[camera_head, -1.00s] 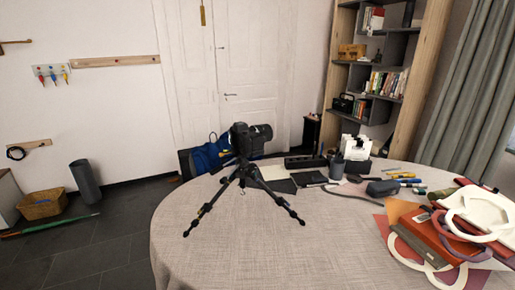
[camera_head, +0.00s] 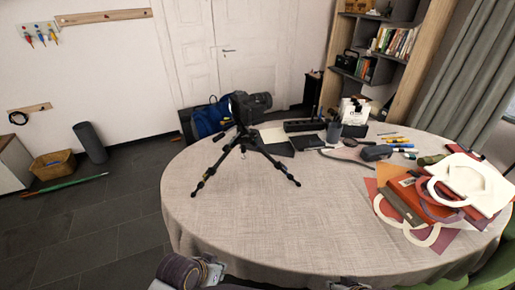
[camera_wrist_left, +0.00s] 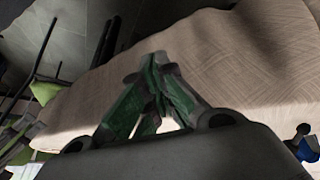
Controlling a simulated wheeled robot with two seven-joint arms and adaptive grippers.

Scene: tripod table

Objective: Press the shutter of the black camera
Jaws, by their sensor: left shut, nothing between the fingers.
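The black camera (camera_head: 249,104) sits on a black tripod (camera_head: 241,151) near the left rear part of the round table (camera_head: 270,220). Its lens points right. The shutter button is too small to make out. My left gripper (camera_wrist_left: 157,68) is shut and empty in the left wrist view, with the tablecloth beyond its green-sided fingers. In the head view, part of my left arm (camera_head: 185,272) shows at the bottom, by the table's near edge, well short of the tripod. The black camera does not show in the left wrist view. My right gripper's fingers are not visible.
A blue backpack (camera_head: 210,118) is beyond the table. The cloth before the tripod is clear. Green chair parts show at bottom right.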

